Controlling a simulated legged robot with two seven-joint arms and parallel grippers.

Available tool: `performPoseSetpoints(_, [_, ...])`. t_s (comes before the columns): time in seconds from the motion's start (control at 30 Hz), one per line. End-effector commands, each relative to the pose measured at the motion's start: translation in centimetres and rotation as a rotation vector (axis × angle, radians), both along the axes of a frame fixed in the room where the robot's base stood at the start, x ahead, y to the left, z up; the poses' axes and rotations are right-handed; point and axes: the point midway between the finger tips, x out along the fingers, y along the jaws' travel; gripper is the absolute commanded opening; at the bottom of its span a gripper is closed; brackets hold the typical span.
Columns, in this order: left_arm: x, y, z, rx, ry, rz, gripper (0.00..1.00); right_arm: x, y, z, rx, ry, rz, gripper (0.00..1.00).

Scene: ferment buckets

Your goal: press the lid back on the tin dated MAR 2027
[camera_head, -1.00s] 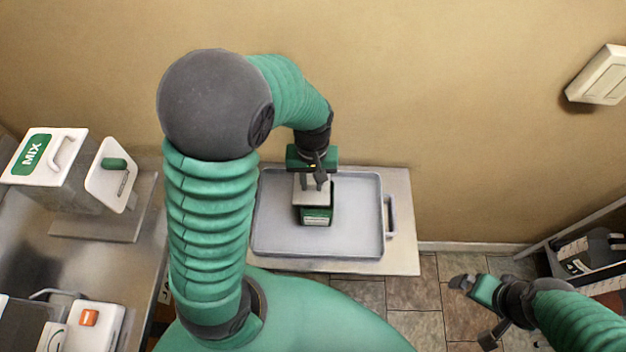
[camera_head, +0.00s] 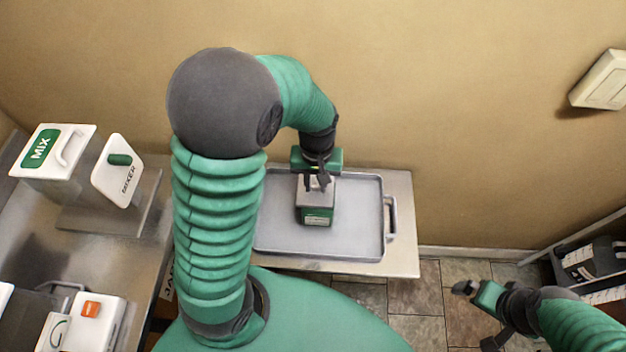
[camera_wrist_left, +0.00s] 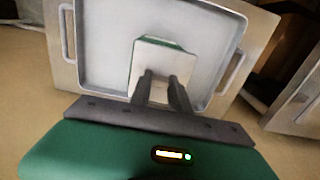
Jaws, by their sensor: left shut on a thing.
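A small square tin with a green label (camera_head: 317,217) stands on a grey tray. Its date is too small to read. A pale grey square lid (camera_head: 316,196) covers its top; I cannot tell whether it is fully seated. My left gripper (camera_head: 317,183) points down over the tin, shut on the lid. In the left wrist view the fingers (camera_wrist_left: 160,82) come together over the pale lid (camera_wrist_left: 163,60), with a green edge of the tin beyond. My right gripper (camera_head: 464,288) hangs at the lower right, away from the tray; its opening is unclear.
The tray (camera_head: 350,240) lies on a pale table (camera_head: 402,220) against the wall. A counter on the left holds a MIX container (camera_head: 50,152) and a white MIXER piece (camera_head: 118,170). A shelf (camera_head: 590,262) stands at the right. The tray around the tin is clear.

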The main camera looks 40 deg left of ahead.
Motion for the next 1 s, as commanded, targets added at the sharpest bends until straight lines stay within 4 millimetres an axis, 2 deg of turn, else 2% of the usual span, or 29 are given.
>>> performPoseSetpoints(0.7, [0.0,-1.6,0.3,-0.001,0.002,-0.005,0.00,0.0,0.0,0.8,0.000,0.000,0.000,0.99])
performPoseSetpoints(1.0, [0.0,-1.7,0.2,-0.002,0.001,-0.004,0.00,0.0,0.0,0.8,0.000,0.000,0.000,0.99])
